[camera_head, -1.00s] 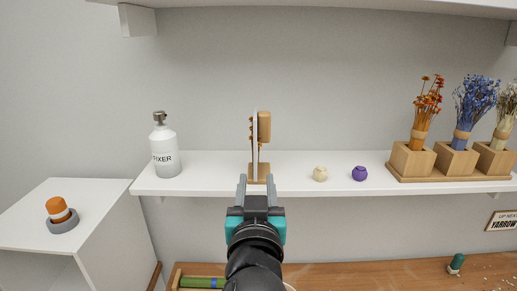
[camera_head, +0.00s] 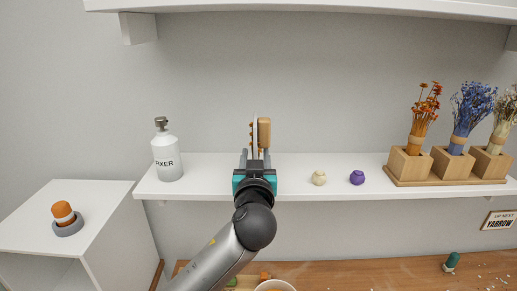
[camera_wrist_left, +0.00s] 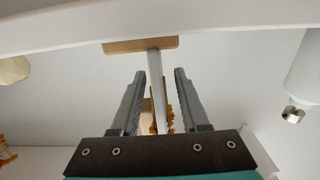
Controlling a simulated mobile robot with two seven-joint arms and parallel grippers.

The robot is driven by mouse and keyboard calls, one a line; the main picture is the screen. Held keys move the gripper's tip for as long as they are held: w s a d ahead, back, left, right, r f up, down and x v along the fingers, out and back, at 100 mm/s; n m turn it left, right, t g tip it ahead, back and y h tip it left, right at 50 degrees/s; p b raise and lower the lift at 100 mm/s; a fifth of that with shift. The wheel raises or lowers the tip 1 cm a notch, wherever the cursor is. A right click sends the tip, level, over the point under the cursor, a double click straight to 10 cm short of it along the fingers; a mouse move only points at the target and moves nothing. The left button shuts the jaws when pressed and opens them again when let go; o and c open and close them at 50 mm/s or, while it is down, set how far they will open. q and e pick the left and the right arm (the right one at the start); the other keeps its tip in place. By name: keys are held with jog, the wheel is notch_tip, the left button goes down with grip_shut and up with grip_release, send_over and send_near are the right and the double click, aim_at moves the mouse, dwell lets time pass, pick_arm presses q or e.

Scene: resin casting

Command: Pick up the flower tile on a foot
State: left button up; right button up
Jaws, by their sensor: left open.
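The flower tile on a foot (camera_head: 256,132) stands upright on the white shelf, seen nearly edge-on, with orange flower bits on its left and a wooden block on its right. My left gripper (camera_head: 255,154) is open in front of its lower part and hides the foot in the head view. In the left wrist view, which looks upside down, the wooden foot (camera_wrist_left: 140,45) is at the top. The tile's thin pale edge (camera_wrist_left: 155,75) runs down between the spread fingers of my left gripper (camera_wrist_left: 159,72), with a gap on each side. My right gripper is not in view.
A white fixer bottle (camera_head: 166,155) stands left on the shelf (camera_head: 215,183). A cream knob (camera_head: 319,178), a purple knob (camera_head: 357,177) and wooden blocks (camera_head: 433,182) with dried flowers stand to the right. Another shelf (camera_head: 300,8) hangs above.

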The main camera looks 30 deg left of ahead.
pick_arm(q)
jog(key=shift+w, duration=0.1)
grip_shut()
dwell(0.3)
dwell(0.4)
